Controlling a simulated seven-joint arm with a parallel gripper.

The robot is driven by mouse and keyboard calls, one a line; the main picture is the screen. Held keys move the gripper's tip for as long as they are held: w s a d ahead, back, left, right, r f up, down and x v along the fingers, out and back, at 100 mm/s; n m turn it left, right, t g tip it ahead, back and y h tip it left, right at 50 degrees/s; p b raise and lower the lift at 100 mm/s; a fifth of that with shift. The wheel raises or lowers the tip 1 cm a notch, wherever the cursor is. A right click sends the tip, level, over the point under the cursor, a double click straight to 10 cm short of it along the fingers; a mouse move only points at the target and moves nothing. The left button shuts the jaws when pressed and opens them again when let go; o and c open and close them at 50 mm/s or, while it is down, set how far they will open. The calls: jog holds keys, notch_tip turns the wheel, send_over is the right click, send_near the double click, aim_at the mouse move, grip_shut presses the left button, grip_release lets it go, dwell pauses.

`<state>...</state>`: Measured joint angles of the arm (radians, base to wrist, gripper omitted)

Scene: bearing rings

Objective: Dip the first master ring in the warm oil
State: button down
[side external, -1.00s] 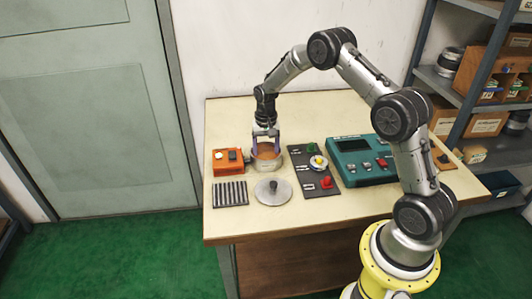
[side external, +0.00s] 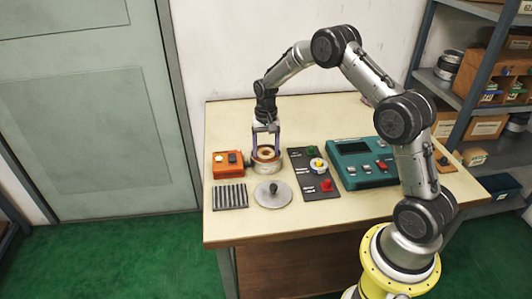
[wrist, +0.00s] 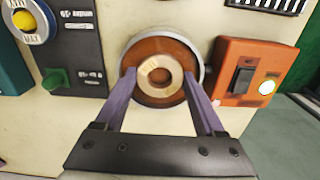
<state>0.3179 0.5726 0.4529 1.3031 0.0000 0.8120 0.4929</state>
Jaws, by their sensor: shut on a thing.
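The first master ring (wrist: 160,75) is a pale brass ring with a round hole. It sits between the fingertips of my gripper (wrist: 160,74), which is shut on it. The oil bath (wrist: 160,42) is a round metal pot with brown oil, directly behind the ring in the wrist view. In the side external view the ring (side external: 266,153) shows at the mouth of the oil bath (side external: 266,168), with my gripper (side external: 266,156) above it, pointing down. I cannot tell whether the ring's underside touches the oil.
An orange switch box (side external: 228,168) with a lit lamp stands left of the bath. A dark panel (side external: 314,178) with a knob and buttons lies to its right, then a teal instrument (side external: 362,160). A ribbed block (side external: 230,196) and a round plate with a post (side external: 273,195) lie in front.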

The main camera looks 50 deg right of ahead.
jog(key=shift+r, duration=1.95)
dwell(0.8)
jog(key=shift+r, duration=0.95)
